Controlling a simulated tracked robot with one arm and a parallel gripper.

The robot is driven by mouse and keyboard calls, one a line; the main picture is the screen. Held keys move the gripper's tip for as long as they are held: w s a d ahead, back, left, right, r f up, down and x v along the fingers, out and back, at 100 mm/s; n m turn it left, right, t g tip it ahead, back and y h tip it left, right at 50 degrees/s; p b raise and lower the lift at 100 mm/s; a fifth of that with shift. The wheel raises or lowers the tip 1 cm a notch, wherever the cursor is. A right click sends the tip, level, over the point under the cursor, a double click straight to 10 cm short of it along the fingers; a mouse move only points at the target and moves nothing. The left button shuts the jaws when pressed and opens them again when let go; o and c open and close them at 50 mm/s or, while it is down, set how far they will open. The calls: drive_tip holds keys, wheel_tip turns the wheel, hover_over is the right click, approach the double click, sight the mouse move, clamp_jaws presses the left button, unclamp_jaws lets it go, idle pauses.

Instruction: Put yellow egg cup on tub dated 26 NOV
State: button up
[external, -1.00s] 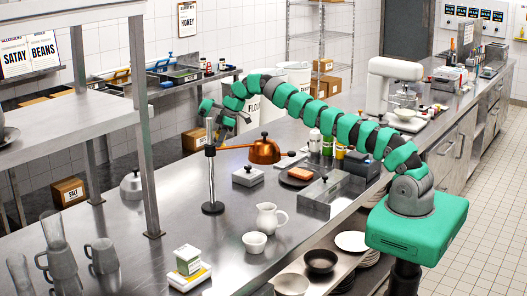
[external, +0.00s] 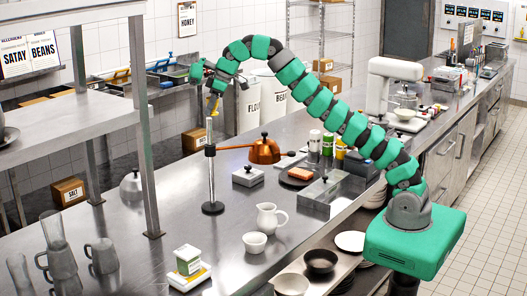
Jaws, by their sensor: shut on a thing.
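The cup hangs clear of the counter. Two small box-like containers are stacked at the front left: a white and green one (external: 187,259) on a white and yellow one (external: 190,279). No date can be read in this view, so I cannot tell which thing is the tub dated 26 NOV.
A white jug (external: 271,219), a white bowl (external: 254,242) and grey mugs (external: 102,256) stand on the counter. A steel shelf (external: 80,125) overhangs the left.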

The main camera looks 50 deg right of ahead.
drive_tip(key=shift+n+g+y, duration=0.3)
drive_tip(key=shift+n, duration=0.5)
drive_tip(key=a, duration=0.1)
drive_tip(key=s+a, duration=0.1)
drive_tip(key=a, duration=0.2)
drive_tip(key=shift+s+a+f, duration=0.3)
drive_tip(key=shift+s+f, duration=0.05)
drive_tip(key=shift+s+a+f, duration=0.1)
drive_tip(key=shift+s+a, duration=0.15)
drive_tip(key=shift+s+a+f+n+b, duration=0.15)
drive_tip(key=shift+s+a+n+b, duration=0.05)
drive_tip(key=shift+a, duration=0.35)
drive_tip(key=shift+s+a+f+n+b, duration=0.1)
drive_tip(key=shift+s+a+n+b, duration=0.1)
drive_tip(key=shift+a, duration=0.35)
drive_tip(key=shift+s+a+f, duration=0.3)
drive_tip(key=shift+a+f, duration=0.1)
drive_tip(key=shift+a, duration=0.1)
drive_tip(key=shift+a, duration=0.1)
